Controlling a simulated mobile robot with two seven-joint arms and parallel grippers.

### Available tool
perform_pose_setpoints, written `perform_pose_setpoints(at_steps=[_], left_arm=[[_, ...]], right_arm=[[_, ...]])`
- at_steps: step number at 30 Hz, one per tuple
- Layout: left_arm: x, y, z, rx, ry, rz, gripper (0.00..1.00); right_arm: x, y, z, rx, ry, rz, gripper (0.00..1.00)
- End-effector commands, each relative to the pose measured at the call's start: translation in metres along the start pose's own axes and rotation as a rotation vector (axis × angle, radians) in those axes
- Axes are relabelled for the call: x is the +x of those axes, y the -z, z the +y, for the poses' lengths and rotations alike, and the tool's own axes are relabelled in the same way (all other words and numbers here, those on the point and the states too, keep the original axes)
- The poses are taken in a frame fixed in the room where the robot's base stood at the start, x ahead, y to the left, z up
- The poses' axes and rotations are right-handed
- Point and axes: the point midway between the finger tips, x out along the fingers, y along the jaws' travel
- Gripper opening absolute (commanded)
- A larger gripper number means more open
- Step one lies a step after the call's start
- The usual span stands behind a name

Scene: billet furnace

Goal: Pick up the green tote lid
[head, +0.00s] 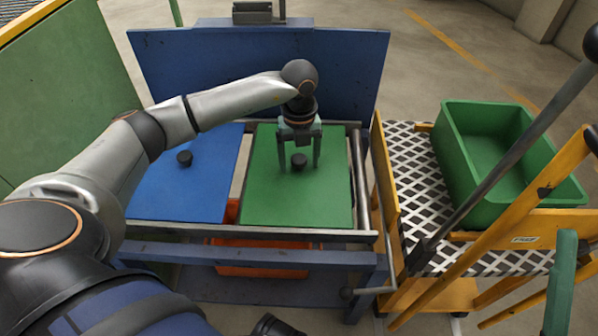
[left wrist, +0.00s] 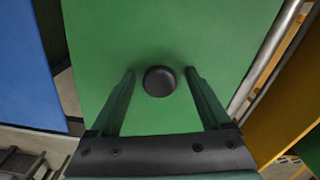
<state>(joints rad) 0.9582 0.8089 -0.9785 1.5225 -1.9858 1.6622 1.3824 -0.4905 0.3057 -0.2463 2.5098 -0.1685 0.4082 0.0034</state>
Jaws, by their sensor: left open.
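The green tote lid (head: 262,200) is a flat green panel with a black round knob (head: 299,160), lying on the blue-framed stand. It fills much of the left wrist view (left wrist: 110,30), where the knob (left wrist: 159,81) shows near the middle. My left gripper (head: 300,168) is open above the lid, with one finger on each side of the knob. In the left wrist view its fingertips (left wrist: 160,76) flank the knob with a gap on both sides. I cannot tell how far the tips are above the lid.
A blue lid (head: 180,192) with a black knob lies left of the green one. An orange-red bin (head: 262,270) sits below. A green tote (head: 480,175) stands on the yellow cart (head: 385,185) at right. A blue panel (head: 190,75) stands behind the stand.

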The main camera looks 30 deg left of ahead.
Motion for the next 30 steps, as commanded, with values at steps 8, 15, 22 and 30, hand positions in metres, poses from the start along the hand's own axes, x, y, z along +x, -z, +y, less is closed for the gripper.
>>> perform_pose_setpoints(at_steps=[8, 15, 22, 30], left_arm=[[-0.0012, -0.0001, -0.0001, 0.000, 0.000, -0.001, 0.68], [-0.0013, -0.0002, 0.0000, 0.000, 0.000, -0.001, 0.41], [-0.0014, -0.0002, 0.0001, 0.000, 0.000, -0.001, 0.15], [-0.0014, -0.0003, 0.0001, 0.000, 0.000, -0.001, 0.00]], right_arm=[[0.0004, 0.0004, -0.0013, -0.003, 0.012, 0.000, 0.50], [0.0006, 0.0010, -0.0011, -0.004, 0.011, 0.003, 0.50], [0.0008, 0.0015, -0.0007, -0.005, 0.009, 0.005, 0.50], [0.0011, 0.0017, 0.0001, -0.005, 0.005, 0.006, 0.50]])
